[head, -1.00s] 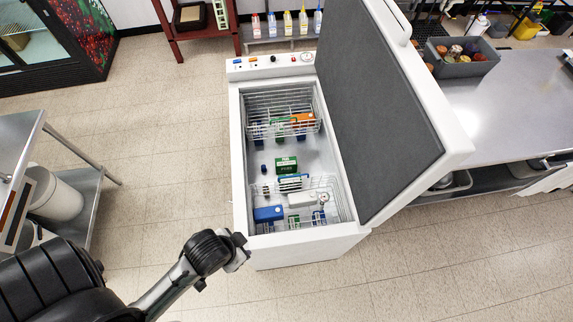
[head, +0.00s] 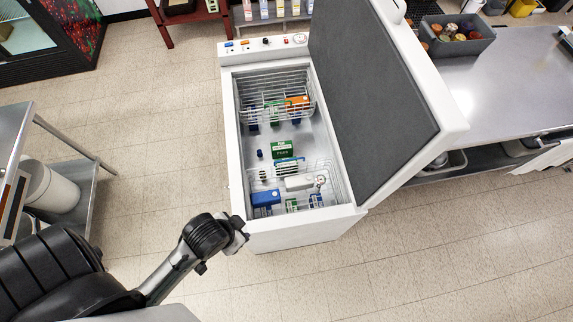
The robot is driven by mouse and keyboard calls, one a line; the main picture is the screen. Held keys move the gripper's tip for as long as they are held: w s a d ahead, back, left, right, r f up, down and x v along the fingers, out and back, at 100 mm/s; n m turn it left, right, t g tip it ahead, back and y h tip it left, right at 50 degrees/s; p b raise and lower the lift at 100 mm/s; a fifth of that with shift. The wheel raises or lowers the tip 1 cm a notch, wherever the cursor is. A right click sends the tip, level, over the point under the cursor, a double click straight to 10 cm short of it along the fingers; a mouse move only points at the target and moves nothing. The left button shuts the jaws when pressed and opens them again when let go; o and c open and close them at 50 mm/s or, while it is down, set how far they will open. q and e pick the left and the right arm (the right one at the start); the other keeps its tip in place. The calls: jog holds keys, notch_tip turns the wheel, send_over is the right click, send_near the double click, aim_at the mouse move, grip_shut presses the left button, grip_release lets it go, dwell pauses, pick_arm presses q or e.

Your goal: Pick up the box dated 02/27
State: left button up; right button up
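A white chest freezer (head: 236,170) stands open in the middle of the head view. Boxes lie inside it: a green box (head: 283,147) on the floor, an orange box (head: 297,103) in the far wire basket (head: 275,84), and a blue box (head: 265,198) and a white box (head: 298,183) in the near wire basket (head: 340,186). The dates are too small to read, so I cannot tell which box is 02/27. My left gripper (head: 241,236) is outside the freezer's near left corner, apart from the boxes; its fingers are too unclear to judge. My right gripper is not in view.
The raised grey-lined lid (head: 370,110) leans over the freezer's right side. A steel counter (head: 510,100) with a grey bin (head: 457,36) stands to the right. A steel cart (head: 80,150) is at the left. Floor left of the freezer is clear.

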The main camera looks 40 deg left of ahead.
pick_arm(q)
jog(key=shift+a, duration=0.1)
dwell(0.3)
jog(key=o, duration=0.4)
jog(key=shift+a, duration=0.1)
jog(key=o, duration=0.5)
